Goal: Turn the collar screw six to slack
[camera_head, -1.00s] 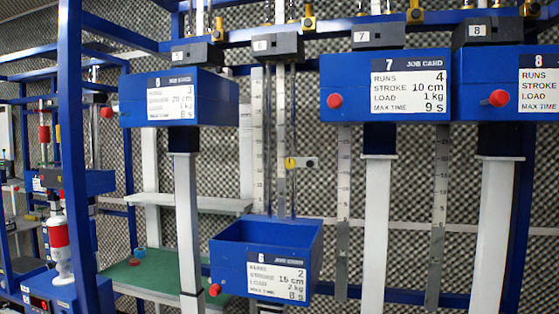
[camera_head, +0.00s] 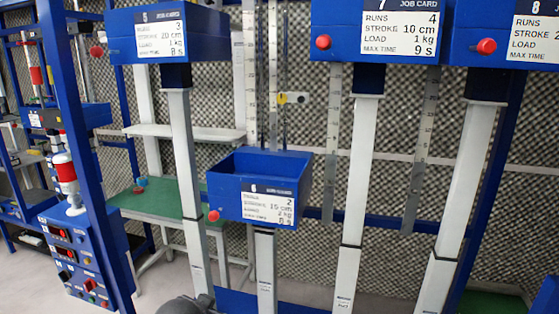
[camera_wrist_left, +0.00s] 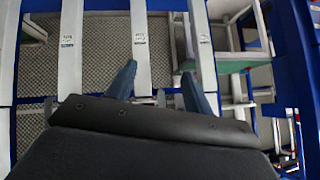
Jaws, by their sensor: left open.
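The collar of station six (camera_head: 292,98) shows in the head view as a small pale tab with a yellow screw (camera_head: 282,98) at its left end. It sits on the upright rods above the blue box 6 (camera_head: 225,184). Whether the screw is tight or slack cannot be told. My left gripper (camera_wrist_left: 158,68) is open and empty in the left wrist view, its two blue-grey fingers apart in front of white posts. It is not near the collar in the head view. My right gripper is out of view.
Blue boxes 5 (camera_head: 118,36), 7 (camera_head: 338,20) and 8 (camera_head: 490,30) hang around station six on white posts. Box 6 has a red knob (camera_head: 213,216) and stands lower. A green-topped table (camera_head: 165,203) is behind at left. A blue frame post (camera_head: 62,100) stands at left.

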